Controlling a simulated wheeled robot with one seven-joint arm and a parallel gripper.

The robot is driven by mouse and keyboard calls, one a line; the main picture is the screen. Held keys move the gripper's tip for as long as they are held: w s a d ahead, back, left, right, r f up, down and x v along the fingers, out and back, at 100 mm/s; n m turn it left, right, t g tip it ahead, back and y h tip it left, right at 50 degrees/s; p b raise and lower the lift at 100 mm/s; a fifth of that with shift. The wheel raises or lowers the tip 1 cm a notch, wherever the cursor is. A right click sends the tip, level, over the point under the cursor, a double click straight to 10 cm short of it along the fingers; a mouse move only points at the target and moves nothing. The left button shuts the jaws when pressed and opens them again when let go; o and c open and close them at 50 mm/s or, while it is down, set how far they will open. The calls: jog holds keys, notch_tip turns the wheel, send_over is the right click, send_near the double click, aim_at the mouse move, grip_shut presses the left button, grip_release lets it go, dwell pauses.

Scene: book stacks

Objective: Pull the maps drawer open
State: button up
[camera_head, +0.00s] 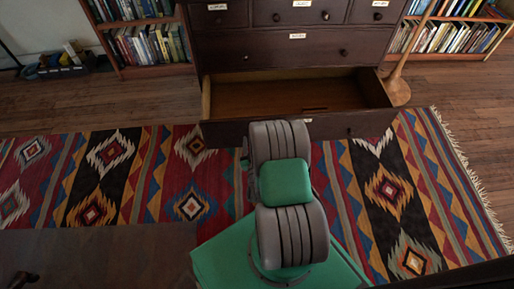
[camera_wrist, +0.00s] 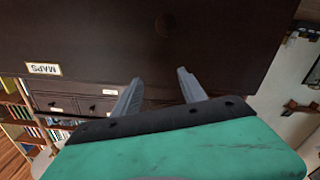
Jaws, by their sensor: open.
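The maps drawer is the bottom drawer of a dark wooden chest. In the head view it stands pulled out, its dark front panel (camera_head: 230,134) well clear of the chest and its inside (camera_head: 285,97) empty-looking. In the wrist view, which is upside down, its dark front (camera_wrist: 100,40) carries a white MAPS label (camera_wrist: 43,69) and a dim round knob (camera_wrist: 165,24). My gripper (camera_wrist: 158,77) is open, its two grey fingers apart with nothing between them, the knob beyond their tips. In the head view my arm hides the gripper and part of the drawer front.
The chest (camera_head: 270,52) has more labelled, closed drawers above. Bookshelves (camera_head: 150,45) flank it, and a wooden pole-like piece (camera_head: 398,88) stands at its right. A patterned rug (camera_head: 110,180) covers the floor in front, with open room at left.

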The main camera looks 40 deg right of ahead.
jog(key=s+a+r+p, duration=0.3)
jog(key=s+a+r, duration=0.1)
jog(key=s, duration=0.5)
jog(key=shift+s+r, duration=0.3)
jog(key=shift+r, duration=0.55)
jog(key=shift+a, duration=0.1)
